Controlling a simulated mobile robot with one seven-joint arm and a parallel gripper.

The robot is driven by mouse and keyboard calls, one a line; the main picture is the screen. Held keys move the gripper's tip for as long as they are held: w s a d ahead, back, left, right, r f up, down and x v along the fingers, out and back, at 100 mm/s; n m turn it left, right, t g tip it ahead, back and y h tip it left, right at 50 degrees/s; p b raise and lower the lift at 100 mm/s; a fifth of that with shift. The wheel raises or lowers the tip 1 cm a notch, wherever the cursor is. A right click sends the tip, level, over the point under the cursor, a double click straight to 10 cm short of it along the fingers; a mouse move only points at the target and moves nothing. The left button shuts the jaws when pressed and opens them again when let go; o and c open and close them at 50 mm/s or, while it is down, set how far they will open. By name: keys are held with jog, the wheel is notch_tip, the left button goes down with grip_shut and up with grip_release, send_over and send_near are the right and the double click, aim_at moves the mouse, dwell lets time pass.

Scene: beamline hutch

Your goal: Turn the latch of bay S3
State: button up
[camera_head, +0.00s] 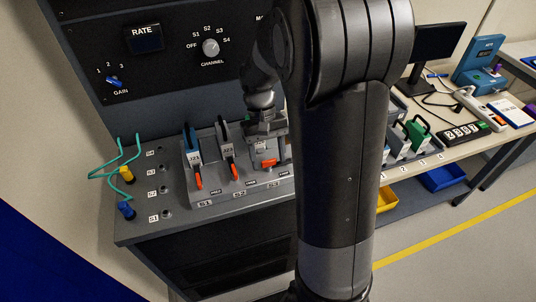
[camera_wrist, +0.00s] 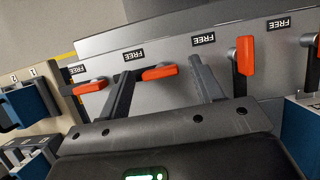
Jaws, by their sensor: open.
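The bay S3 latch (camera_head: 269,163) is an orange handle on the front of the grey bay rack (camera_head: 208,197), lying roughly sideways. In the wrist view the S3 latch (camera_wrist: 160,72) shows between the two fingers of my gripper (camera_wrist: 162,68), whose jaws are open. I cannot tell whether either finger touches it. In the head view my gripper (camera_head: 267,133) is over bay S3, partly hidden by my arm. The S1 latch (camera_head: 198,180) and S2 latch (camera_head: 234,170) point down the rack front. Another sideways latch (camera_wrist: 90,87) is left of S3 in the wrist view.
Labelled modules (camera_head: 192,146) with dark handles stand in bays S1 and S2, close to my gripper. Teal cables (camera_head: 112,170) loop at the left. A control panel (camera_head: 145,39) rises behind. A side bench (camera_head: 455,140) with equipment stands at the right. My arm hides the rack's right end.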

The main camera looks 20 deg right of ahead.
jog(key=v, duration=1)
jog(key=shift+w+r, duration=0.25)
jog(key=shift+r, duration=0.1)
jog(key=s+a+r+t, duration=0.1)
jog(key=s+r+t, duration=0.1)
jog(key=s+t, duration=0.3)
jog(key=s+a+r+t, duration=0.1)
jog(key=s+r+t, duration=0.2)
jog(key=s, duration=1)
jog(key=shift+s+t, duration=0.15)
jog(key=shift+t, duration=0.85)
